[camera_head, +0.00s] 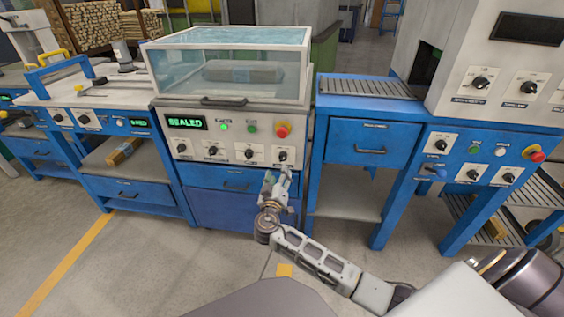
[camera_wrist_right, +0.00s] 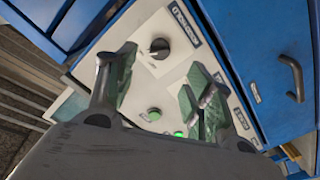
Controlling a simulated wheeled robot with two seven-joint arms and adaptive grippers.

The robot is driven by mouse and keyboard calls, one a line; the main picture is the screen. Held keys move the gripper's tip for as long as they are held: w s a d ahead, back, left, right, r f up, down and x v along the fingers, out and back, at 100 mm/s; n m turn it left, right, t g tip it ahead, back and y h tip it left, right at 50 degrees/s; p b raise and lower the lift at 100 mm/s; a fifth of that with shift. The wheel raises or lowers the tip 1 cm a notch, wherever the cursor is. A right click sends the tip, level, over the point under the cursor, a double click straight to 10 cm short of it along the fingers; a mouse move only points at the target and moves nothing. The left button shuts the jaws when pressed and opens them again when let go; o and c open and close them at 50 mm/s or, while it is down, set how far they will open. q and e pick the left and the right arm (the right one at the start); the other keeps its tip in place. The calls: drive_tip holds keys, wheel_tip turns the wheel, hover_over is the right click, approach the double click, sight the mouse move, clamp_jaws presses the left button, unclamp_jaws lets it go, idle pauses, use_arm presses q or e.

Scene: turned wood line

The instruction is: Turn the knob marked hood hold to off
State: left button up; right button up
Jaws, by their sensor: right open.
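The middle station's control panel (camera_head: 233,136) carries a row of several black knobs on white plates. Their captions are too small to read, so I cannot tell which is marked hood hold. The rightmost knob (camera_head: 281,156) is just above my right gripper (camera_head: 278,175), which is at the panel's lower right edge. In the right wrist view my right gripper (camera_wrist_right: 163,60) is open and empty, its two fingers apart. A black knob (camera_wrist_right: 160,48) on a white plate shows between and beyond the fingertips. My left gripper is in neither view.
Above the panel is a clear hood (camera_head: 228,65) with a wooden piece inside. A lit green display (camera_head: 186,122) reads SEALED. A red stop button (camera_head: 282,130) stands above the rightmost knob. A blue drawer (camera_head: 372,142) is to the right.

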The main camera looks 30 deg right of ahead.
sight(282, 160)
drive_tip(key=b+x, duration=0.1)
drive_tip(key=x, duration=0.6)
drive_tip(key=shift+w+d, duration=0.45)
drive_tip(key=shift+w, duration=0.15)
drive_tip(key=shift+w+d+b, duration=0.3)
drive_tip(key=shift+w, duration=0.15)
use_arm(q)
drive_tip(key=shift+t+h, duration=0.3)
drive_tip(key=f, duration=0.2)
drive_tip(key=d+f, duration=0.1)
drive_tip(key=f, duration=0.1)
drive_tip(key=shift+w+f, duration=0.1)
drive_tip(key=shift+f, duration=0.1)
use_arm(e)
drive_tip(key=shift+c, duration=0.4)
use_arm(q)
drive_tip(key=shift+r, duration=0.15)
use_arm(e)
drive_tip(key=c, duration=0.9)
